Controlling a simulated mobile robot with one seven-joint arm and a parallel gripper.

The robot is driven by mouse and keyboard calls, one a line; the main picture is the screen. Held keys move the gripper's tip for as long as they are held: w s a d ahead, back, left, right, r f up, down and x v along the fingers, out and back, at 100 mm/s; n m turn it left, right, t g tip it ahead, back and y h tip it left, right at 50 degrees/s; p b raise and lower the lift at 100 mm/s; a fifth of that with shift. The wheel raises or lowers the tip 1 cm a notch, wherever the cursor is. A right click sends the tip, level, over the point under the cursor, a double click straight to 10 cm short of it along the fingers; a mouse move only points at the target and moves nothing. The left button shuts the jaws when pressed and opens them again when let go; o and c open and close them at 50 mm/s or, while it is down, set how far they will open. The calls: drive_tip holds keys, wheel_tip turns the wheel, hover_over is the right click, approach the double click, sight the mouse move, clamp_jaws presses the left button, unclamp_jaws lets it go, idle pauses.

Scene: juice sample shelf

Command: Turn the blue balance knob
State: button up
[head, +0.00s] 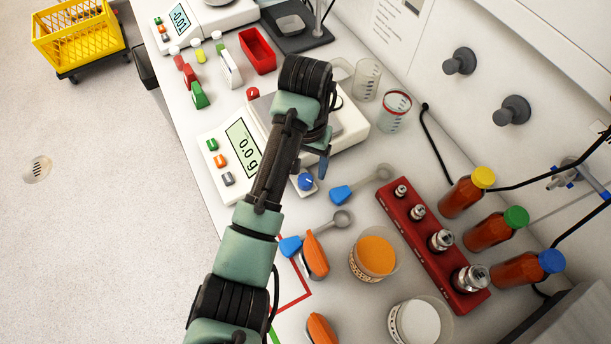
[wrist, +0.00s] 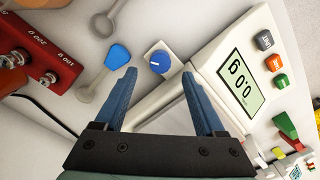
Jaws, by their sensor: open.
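The blue balance knob (head: 306,182) is a small round dial on a light square base at the corner of the white balance (head: 343,128). It also shows in the wrist view (wrist: 159,62), with a white pointer line on its face. The balance's display (wrist: 241,84) reads 0.0 g. My gripper (wrist: 158,82) is open and empty. In the wrist view the knob appears beyond and between its two blue fingertips, apart from both. In the head view my gripper is over the balance, with one blue finger (head: 323,166) showing near the knob; my arm hides part of the balance.
A blue-handled scoop (head: 343,194) lies close to the knob, and another (head: 291,246) lies nearer. A red block (head: 423,242) holds several metal weights. Orange bottles (head: 490,231) stand at the right by the wall. Glass beakers (head: 366,80) stand behind the balance.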

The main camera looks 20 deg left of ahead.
sight(305, 179)
wheel_tip(305, 179, down, 5)
idle(0.3)
clamp_jaws()
